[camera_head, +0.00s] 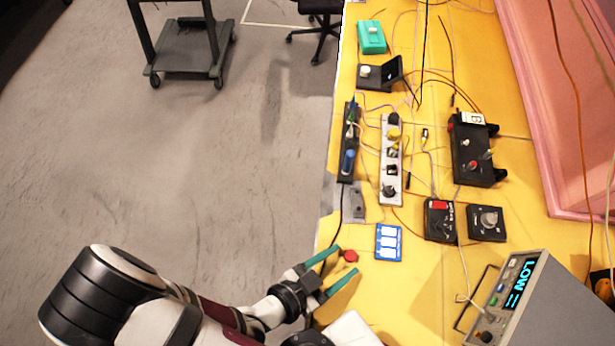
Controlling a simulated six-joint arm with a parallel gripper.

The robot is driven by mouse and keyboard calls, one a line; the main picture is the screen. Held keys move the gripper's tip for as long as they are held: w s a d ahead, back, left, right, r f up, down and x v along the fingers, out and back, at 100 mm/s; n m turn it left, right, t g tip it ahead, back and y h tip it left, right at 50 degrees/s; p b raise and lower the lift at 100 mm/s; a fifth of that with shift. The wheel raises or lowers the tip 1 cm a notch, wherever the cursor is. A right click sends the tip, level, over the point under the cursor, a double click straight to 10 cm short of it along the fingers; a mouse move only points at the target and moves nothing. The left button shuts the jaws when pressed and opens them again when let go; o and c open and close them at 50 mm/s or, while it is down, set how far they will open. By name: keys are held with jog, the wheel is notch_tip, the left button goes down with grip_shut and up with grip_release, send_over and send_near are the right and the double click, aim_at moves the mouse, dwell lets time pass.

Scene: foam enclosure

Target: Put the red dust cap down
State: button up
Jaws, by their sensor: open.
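The red dust cap (350,256) lies on the yellow table near its left edge, in the lower middle of the view. My gripper (346,262) has two green fingers spread apart, reaching in from the lower left. The cap sits between the two fingertips, nearer the upper one. I see a gap to the lower finger; whether the upper finger touches the cap I cannot tell.
A blue card with white panels (388,242) lies just right of the cap. Power strips (391,160) and black boxes (473,150) stand farther up, with loose cables. A grey instrument (530,300) stands at lower right. The yellow table (400,290) is bare below the card.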

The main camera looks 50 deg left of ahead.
jog(key=v, duration=1)
jog(key=shift+s+r, duration=0.2)
jog(key=shift+s, duration=0.1)
jog(key=w+a+m+g, duration=0.4)
jog(key=w+a, duration=0.1)
jog(key=a, duration=0.3)
jog(key=w+a+r+m+g+y, duration=0.1)
jog(key=w+a+r+g+y, duration=0.15)
jog(key=w+r, duration=0.4)
jog(key=w+a+r+m+g+y, duration=0.1)
jog(key=w+a+r+g+y, duration=0.2)
jog(key=w, duration=0.6)
jog(key=w+d+r+n+y, duration=0.1)
jog(key=d+r+y, duration=0.1)
jog(key=d+r, duration=0.25)
jog(key=s+d+r+g+h, duration=0.1)
jog(key=s+d, duration=0.4)
jog(key=d, duration=0.7)
jog(key=s+d+r+g+h, duration=0.1)
jog(key=s+d+h, duration=0.3)
jog(key=d, duration=0.8)
jog(key=shift+s+d+m+g+h, duration=0.35)
jog(key=shift+s+m+g, duration=0.05)
jog(key=shift+g, duration=0.15)
